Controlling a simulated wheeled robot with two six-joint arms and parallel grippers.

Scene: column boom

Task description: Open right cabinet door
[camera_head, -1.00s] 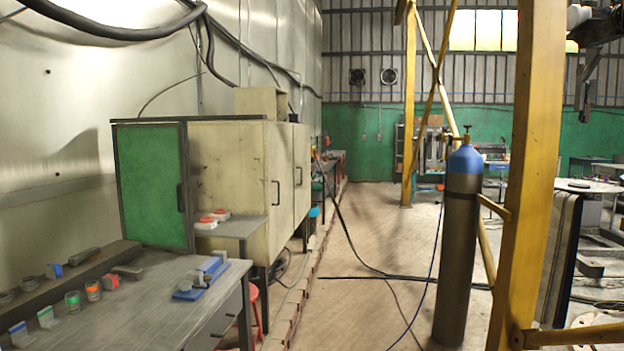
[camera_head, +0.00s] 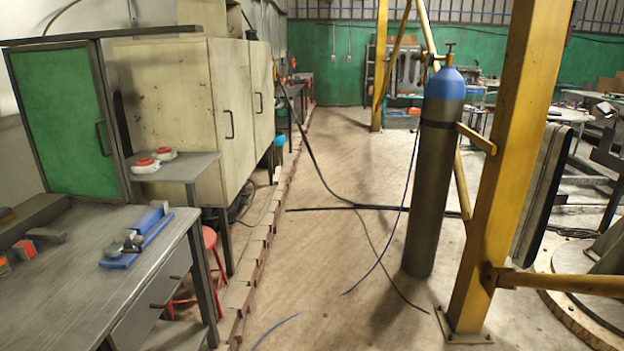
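A cream metal cabinet (camera_head: 180,98) stands along the left wall, its doors facing the aisle. Its near door (camera_head: 230,140) has a dark vertical handle (camera_head: 229,124) and looks shut. Its far door (camera_head: 261,105) also looks shut, with a small dark handle (camera_head: 261,102). A green-panelled door (camera_head: 60,125) in a dark frame, with a dark handle (camera_head: 103,138), stands just left of the cabinet. Neither of my grippers shows in the head view.
A grey workbench (camera_head: 75,290) with a blue fixture (camera_head: 140,240) fills the lower left. A red stool (camera_head: 208,238) stands beside it. A blue-topped gas cylinder (camera_head: 430,190) and a yellow post (camera_head: 495,190) stand right. The floor (camera_head: 310,240) between is largely clear, with cables across it.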

